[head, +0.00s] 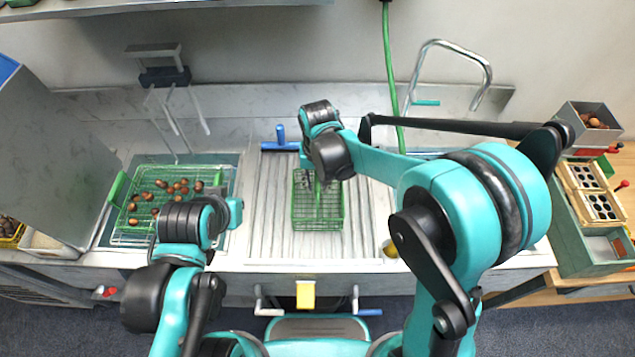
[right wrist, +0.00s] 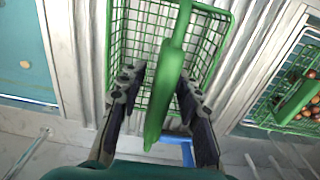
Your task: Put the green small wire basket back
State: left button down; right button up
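The green small wire basket (head: 330,214) sits upright on the ribbed steel drainboard in the middle of the head view. It looks empty. My right gripper (head: 318,178) is over its back half, pointing down. In the right wrist view, the two dark fingers of my right gripper (right wrist: 158,80) are apart, one on each side of the basket's green handle (right wrist: 172,65). The wire walls of the basket (right wrist: 205,45) show beyond them. My left gripper (head: 228,211) is by the right edge of the left basin; its fingers cannot be made out.
A larger green-handled wire basket (head: 150,228) with several chestnuts sits in the left basin. A blue squeegee-like tool (head: 281,145) lies behind the small basket. A green hose (head: 391,70) hangs at the back near the faucet (head: 488,75). A green tray (head: 587,240) stands at the right.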

notch_tip(320, 180, up, 12)
jog(key=shift+s+r+p, duration=0.1)
jog(key=shift+p, duration=1.1)
jog(key=s+d+t, duration=0.3)
jog(key=s+d, duration=0.3)
jog(key=d, duration=0.3)
jog(key=s+d+r+t, duration=0.1)
jog(key=s+d+t, duration=0.3)
jog(key=d, duration=0.5)
jog(key=shift+s+r, duration=0.3)
jog(key=shift+s, duration=0.95)
jog(key=shift+a, duration=0.1)
